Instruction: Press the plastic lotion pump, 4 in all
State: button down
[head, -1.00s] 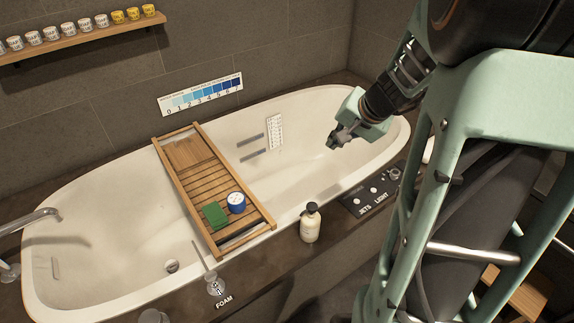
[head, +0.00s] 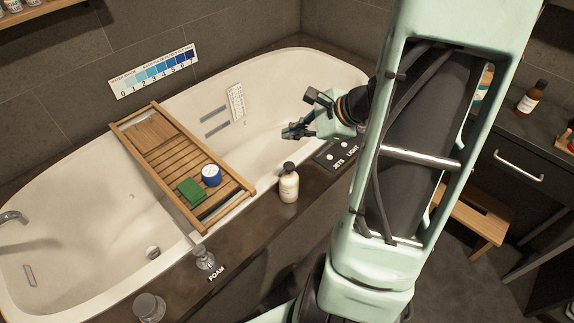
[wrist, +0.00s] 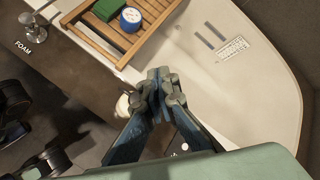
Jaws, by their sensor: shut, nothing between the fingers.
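The lotion bottle (head: 289,187) is cream with a black pump head (head: 289,168). It stands upright on the dark tub ledge, between the wooden bath tray and the JETS/LIGHT panel. My gripper (head: 292,132) is shut and empty. In the head view it appears just above the pump head, apart from it. In the wrist view the shut fingertips (wrist: 162,78) point toward the tub, and the bottle (wrist: 122,105) shows just left of them, partly hidden behind a finger. The pump head cannot be made out there.
The wooden bath tray (head: 160,140) spans the tub, carrying a green block (head: 191,190) and a blue-and-white tub (head: 211,175). The JETS/LIGHT panel (head: 338,154) lies right of the bottle. The FOAM knob (head: 204,260) is on the ledge at left. A brown bottle (head: 532,98) stands on the right counter.

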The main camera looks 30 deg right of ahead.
jog(key=shift+f, duration=0.1)
jog(key=b, duration=0.6)
send_over(286, 164)
jog(key=s, duration=0.1)
jog(key=f, duration=0.5)
jog(key=d+f, duration=0.1)
jog(key=f, duration=0.1)
jog(key=shift+s+f, duration=0.15)
jog(key=shift+f, duration=0.1)
jog(key=shift+f+b, duration=0.6)
jog(key=shift+b, duration=0.05)
jog(key=shift+f+b, duration=0.45)
jog(key=shift+b, duration=0.1)
jog(key=shift+f+b, duration=0.75)
jog(key=shift+b, duration=0.05)
dwell(0.7)
dwell(0.4)
jog(key=shift+r+p, duration=0.9)
jog(key=shift+r, duration=0.3)
jog(key=shift+r, duration=0.1)
